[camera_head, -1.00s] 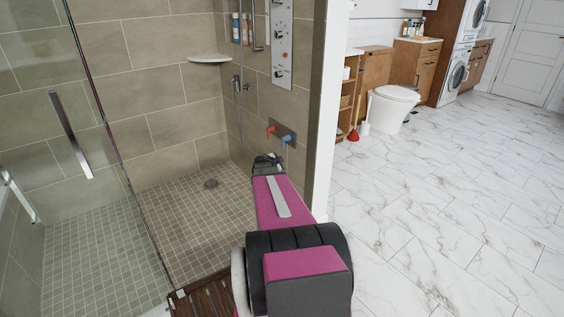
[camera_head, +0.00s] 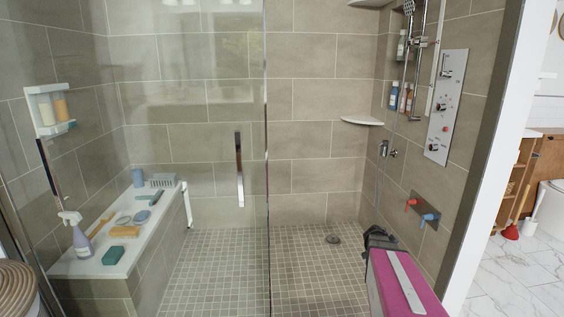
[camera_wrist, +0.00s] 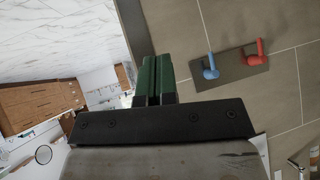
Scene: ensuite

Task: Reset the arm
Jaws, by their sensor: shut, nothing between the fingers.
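My arm, with its magenta link, reaches forward at the bottom right of the head view, and my gripper (camera_head: 377,238) is at its far end, in front of the right shower wall. In the wrist view my gripper (camera_wrist: 153,80) shows its two dark green fingers side by side, closed with nothing held. The red tap handle (camera_head: 411,203) and the blue tap handle (camera_head: 430,218) sit on the wall beyond and right of my gripper, apart from it. In the wrist view the blue handle (camera_wrist: 211,66) and the red handle (camera_wrist: 259,52) are to the right of the fingers.
A glass panel with an upright metal handle (camera_head: 239,169) stands on the left. Behind it a bench (camera_head: 88,268) holds a spray bottle (camera_head: 77,234) and several bath items. A white corner shelf (camera_head: 362,121) and a shower panel (camera_head: 446,108) are on the walls. Marble floor (camera_head: 500,272) lies right.

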